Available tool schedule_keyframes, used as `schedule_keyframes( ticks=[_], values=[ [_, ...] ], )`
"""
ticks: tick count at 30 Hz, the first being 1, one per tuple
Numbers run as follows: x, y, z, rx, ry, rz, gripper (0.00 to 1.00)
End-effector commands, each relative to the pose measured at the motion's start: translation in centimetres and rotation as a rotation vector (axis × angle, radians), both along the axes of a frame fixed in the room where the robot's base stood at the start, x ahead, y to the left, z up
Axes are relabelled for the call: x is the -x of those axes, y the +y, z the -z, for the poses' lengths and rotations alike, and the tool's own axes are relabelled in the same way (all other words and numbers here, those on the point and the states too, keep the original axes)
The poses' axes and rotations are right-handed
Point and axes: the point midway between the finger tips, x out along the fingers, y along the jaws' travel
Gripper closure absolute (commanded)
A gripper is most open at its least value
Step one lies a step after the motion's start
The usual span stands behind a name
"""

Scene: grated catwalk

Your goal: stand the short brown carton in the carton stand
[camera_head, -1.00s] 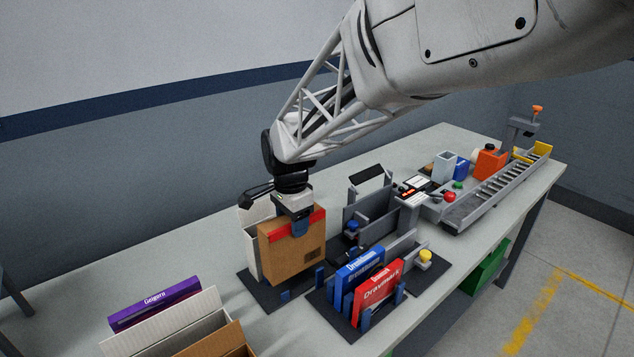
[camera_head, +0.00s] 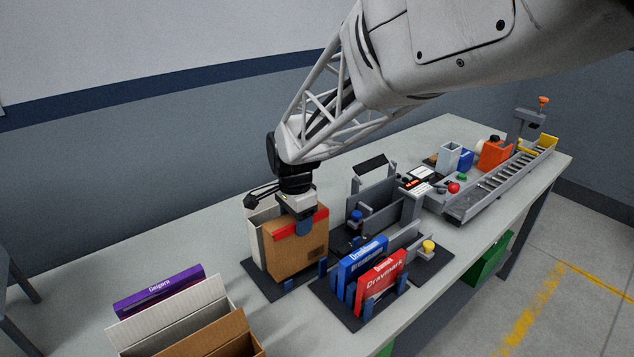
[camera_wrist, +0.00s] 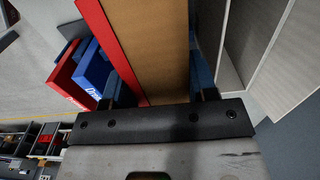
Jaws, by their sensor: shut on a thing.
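The short brown carton (camera_head: 292,252), with a red band along its top edge, is upright over the carton stand (camera_head: 258,279), a dark base with blue posts. Its lower edge is close to the base and posts; I cannot tell if it touches the base. My gripper (camera_head: 305,226) is above and shut on the carton's top. In the wrist view, the blue fingers of my gripper (camera_wrist: 160,85) press both sides of the brown carton (camera_wrist: 162,40).
A second stand to the right holds a blue box (camera_head: 362,258) and a red box (camera_head: 382,276). A purple box (camera_head: 160,290) and open cartons (camera_head: 178,315) are at the front left. A grey fixture (camera_head: 372,195) and roller conveyor (camera_head: 500,187) lie farther right.

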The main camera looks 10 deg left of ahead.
Motion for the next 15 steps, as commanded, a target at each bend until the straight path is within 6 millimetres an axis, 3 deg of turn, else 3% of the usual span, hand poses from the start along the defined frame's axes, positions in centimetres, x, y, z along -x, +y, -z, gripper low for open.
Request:
schedule_keyframes(
  ticks=[15],
  values=[
    [0.0,0.0,1.4,0.001,0.001,0.0,0.71]
  ],
)
